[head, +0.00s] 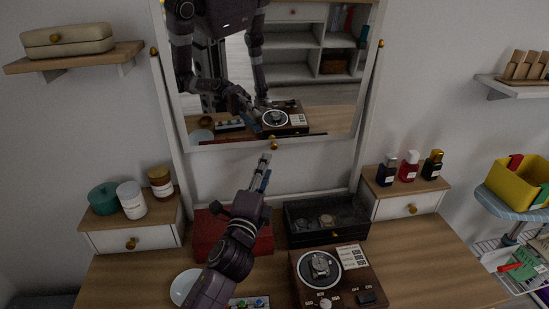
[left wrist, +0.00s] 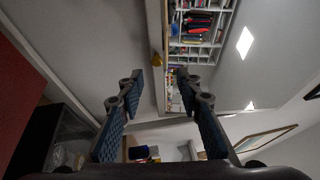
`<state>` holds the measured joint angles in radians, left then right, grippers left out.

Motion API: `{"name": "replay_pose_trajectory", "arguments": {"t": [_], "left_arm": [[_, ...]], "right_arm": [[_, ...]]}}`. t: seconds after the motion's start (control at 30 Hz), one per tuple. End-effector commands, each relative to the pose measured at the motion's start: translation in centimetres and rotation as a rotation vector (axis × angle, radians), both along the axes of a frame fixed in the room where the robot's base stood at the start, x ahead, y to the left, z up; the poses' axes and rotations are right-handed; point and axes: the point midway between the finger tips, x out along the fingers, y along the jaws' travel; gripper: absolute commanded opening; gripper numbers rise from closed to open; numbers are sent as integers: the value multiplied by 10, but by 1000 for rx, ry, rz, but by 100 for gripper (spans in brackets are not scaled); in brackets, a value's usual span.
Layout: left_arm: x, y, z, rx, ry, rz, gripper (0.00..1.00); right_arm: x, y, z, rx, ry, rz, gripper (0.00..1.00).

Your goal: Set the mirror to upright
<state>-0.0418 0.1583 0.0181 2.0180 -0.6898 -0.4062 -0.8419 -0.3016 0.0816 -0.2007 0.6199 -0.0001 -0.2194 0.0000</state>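The mirror (head: 312,115) is a framed panel between two white posts (head: 367,130), with a gold knob (head: 273,143) at its lower edge. It reflects my body and the tabletop. Its exact tilt is hard to tell. My left gripper (head: 266,165) is just below and in front of the lower edge, near the knob. In the left wrist view the gripper (left wrist: 160,76) is open, with an empty gap between its fingers. There the mirror (left wrist: 213,68) fills the upper right, its frame edge and knob (left wrist: 157,61) beyond the fingertips. My right gripper shows directly in neither view.
Jars (head: 132,200) stand on the left drawer, bottles (head: 409,166) on the right drawer. Wall shelves (head: 75,57) flank the mirror.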

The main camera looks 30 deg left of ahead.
Motion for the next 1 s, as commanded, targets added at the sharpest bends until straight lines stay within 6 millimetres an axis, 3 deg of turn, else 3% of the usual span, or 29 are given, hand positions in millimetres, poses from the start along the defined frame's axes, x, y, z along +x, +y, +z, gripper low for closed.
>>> {"name": "replay_pose_trajectory", "arguments": {"t": [0.03,0.17,0.63,1.0], "left_arm": [[0,0,-7,1,-1,0,32],[5,1,-5,2,-3,0,32],[66,17,3,-1,-1,0,32],[75,19,3,-1,0,0,32]], "right_arm": [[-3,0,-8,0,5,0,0],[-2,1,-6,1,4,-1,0],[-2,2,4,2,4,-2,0],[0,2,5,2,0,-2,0]]}}
